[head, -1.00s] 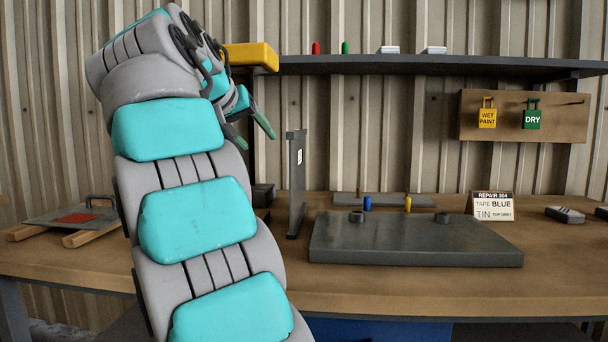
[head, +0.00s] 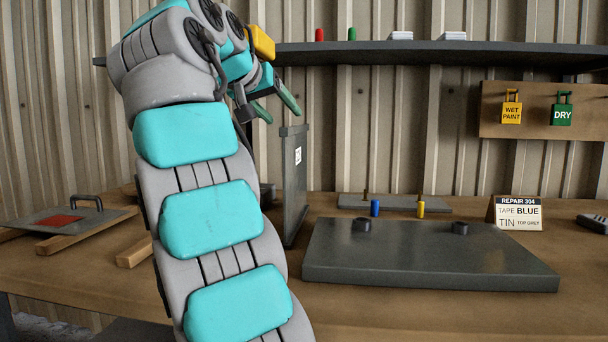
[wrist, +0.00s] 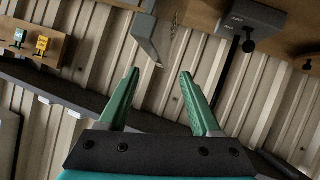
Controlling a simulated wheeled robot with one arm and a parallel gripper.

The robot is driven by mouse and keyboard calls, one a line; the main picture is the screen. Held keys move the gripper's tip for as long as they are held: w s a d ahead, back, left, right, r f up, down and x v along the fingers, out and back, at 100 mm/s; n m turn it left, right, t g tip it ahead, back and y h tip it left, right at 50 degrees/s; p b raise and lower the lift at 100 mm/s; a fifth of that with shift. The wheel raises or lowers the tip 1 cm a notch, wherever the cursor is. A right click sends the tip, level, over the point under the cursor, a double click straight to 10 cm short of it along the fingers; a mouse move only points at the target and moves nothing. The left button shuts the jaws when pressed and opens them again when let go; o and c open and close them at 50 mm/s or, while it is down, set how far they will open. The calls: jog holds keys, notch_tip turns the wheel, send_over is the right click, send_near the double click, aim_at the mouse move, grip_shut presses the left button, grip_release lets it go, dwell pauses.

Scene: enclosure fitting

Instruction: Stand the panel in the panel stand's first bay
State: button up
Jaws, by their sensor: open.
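A flat grey panel (head: 66,222) with a red patch and a dark handle lies on wooden battens at the left of the bench. A tall, thin grey upright (head: 294,180) with a white label stands behind my arm; it may be part of the panel stand, but its bays cannot be made out. My gripper (head: 283,119) is open and empty, high above the bench near the upright's top. In the wrist view, my gripper (wrist: 159,72) has its two green fingers apart with nothing between them. A grey plate end (wrist: 149,40) shows beyond the fingertips.
A thick grey slab (head: 430,262) with two dark rings lies on the bench, right of the upright. Behind it are blue (head: 375,208) and yellow (head: 421,209) pegs. A repair card (head: 517,213) stands at right. A shelf (head: 440,54) crosses the wall behind my gripper.

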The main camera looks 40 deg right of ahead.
jog(key=x, duration=0.8)
jog(key=shift+w+d+r+b, duration=0.15)
jog(key=shift+w+b, duration=0.15)
jog(key=shift+w, duration=0.05)
grip_shut()
dwell(1.1)
